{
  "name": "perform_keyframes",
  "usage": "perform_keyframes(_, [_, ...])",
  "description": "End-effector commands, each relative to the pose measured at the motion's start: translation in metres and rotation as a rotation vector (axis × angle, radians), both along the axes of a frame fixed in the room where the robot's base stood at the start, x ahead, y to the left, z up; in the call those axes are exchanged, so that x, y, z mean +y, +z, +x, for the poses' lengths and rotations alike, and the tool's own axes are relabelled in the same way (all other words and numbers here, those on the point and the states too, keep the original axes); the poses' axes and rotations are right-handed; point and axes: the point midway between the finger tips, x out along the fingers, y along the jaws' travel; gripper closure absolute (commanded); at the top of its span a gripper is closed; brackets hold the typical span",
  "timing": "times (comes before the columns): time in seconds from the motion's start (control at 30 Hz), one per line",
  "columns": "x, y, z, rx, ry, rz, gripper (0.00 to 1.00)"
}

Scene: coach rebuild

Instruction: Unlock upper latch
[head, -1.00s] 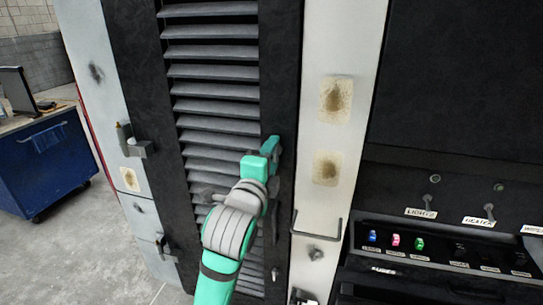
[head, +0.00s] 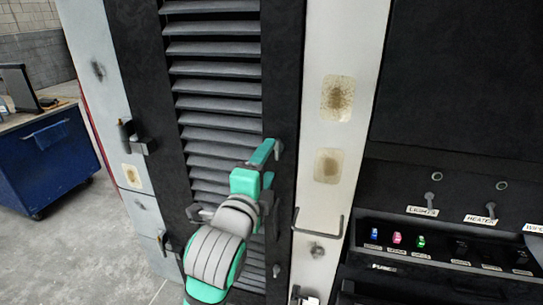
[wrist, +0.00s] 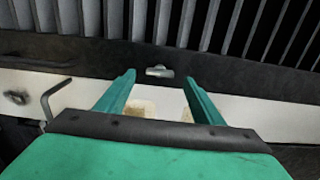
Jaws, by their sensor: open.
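The upper latch (head: 279,149) is a small grey piece on the black right-hand frame of a louvred panel (head: 212,90). In the wrist view the small grey latch (wrist: 159,71) shows between and just beyond my fingertips. My teal gripper (head: 264,152) is open and empty, with its fingers pointing at the frame beside the latch. In the wrist view the two fingers (wrist: 160,80) stand apart on either side of the latch; I cannot tell whether they touch it. A lower, similar grey piece (head: 276,271) sits further down the same frame.
A white post (head: 340,130) with stained patches and a wire handle (head: 317,222) stands right of the frame. A switch panel (head: 440,240) is at the right. Grey brackets (head: 138,138) project at the left. A blue cart (head: 45,165) stands on the floor beyond.

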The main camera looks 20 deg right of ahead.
Motion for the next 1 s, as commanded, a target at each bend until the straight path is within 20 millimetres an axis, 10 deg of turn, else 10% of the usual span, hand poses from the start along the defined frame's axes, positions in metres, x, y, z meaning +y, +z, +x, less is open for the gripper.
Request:
perform_keyframes(0.33, [0.027, 0.0, -0.039, 0.0, 0.001, 0.0, 0.38])
perform_keyframes(1.0, [0.033, -0.025, -0.038, 0.067, 0.014, -0.176, 0.38])
